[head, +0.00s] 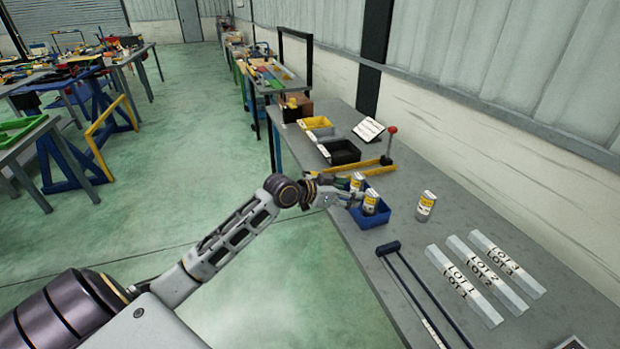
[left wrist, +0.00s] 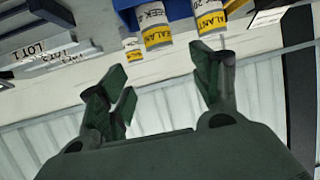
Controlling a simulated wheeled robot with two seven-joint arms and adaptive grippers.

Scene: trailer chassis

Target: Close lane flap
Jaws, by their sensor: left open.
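No part can be surely told as the lane flap. A yellow bar (head: 362,168) lies across the bench, and an upright lever with a red knob (head: 391,131) stands by its right end. My left gripper (head: 347,193) is at the bench's left edge, just in front of this bar and beside a blue bin (head: 376,219). Labelled cans (head: 370,203) stand in the bin. In the left wrist view my left gripper (left wrist: 160,88) is open with nothing between its fingers; a can (left wrist: 156,30) and another can (left wrist: 209,17) show beyond the fingertips. My right gripper is out of view.
A lone can (head: 426,206) stands right of the bin. A dark two-bar frame (head: 413,285) and LOT 1, LOT 2 and LOT 3 strips (head: 481,270) lie nearer. A black bin (head: 339,152) and yellow bin (head: 315,123) stand farther back. The wall bounds the bench's right side.

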